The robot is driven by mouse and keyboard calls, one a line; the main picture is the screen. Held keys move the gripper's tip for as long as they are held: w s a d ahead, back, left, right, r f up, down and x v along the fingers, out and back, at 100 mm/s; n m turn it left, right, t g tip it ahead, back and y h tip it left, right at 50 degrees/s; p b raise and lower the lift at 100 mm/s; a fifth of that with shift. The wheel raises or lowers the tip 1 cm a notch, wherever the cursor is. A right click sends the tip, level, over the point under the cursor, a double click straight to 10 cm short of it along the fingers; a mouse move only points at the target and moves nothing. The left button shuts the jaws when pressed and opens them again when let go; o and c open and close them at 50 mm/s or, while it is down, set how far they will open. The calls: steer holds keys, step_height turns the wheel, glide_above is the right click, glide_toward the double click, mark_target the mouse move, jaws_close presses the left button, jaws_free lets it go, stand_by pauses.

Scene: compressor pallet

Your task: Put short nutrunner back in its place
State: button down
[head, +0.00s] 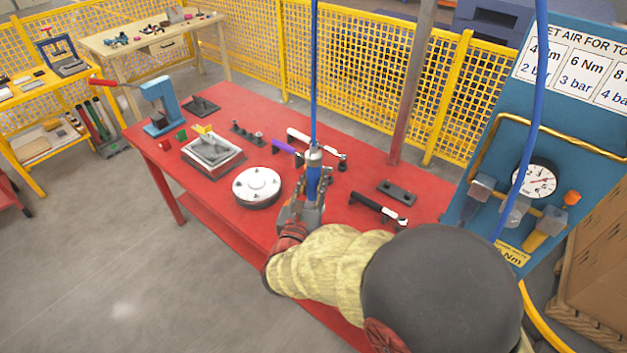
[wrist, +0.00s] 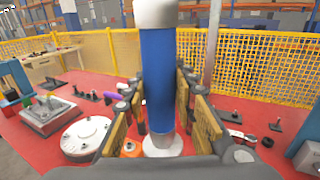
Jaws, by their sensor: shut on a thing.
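The short nutrunner (head: 313,180) is a blue cylinder with pale metal ends. It hangs upright below a blue air hose over the red bench (head: 225,105). My gripper (head: 306,205) is shut on it. In the wrist view the nutrunner (wrist: 158,75) stands upright between the two finger pads of my gripper (wrist: 160,100). Its lower end is partly hidden by the gripper, so I cannot tell whether it touches the bench. No clearly marked place for it can be made out.
A round white flange (head: 257,187) and a grey block fixture (head: 212,153) lie left of the nutrunner. A black holder (head: 397,191) and a black-and-white wrench (head: 378,209) lie right. The blue air panel (head: 560,110) with gauge stands far right. Yellow mesh fence (head: 350,70) runs behind.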

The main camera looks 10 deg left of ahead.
mark_target(314, 205)
steer(key=shift+f+b, duration=3.35)
steer(key=shift+f, duration=1.25)
stand_by(1.4)
steer(key=c, duration=1.7)
jaws_free()
steer(key=o, duration=0.3)
steer(key=shift+f, duration=0.1)
steer(key=shift+f, duration=0.15)
steer(key=s, duration=0.8)
steer(key=s+a, duration=0.1)
steer(key=s, duration=0.3)
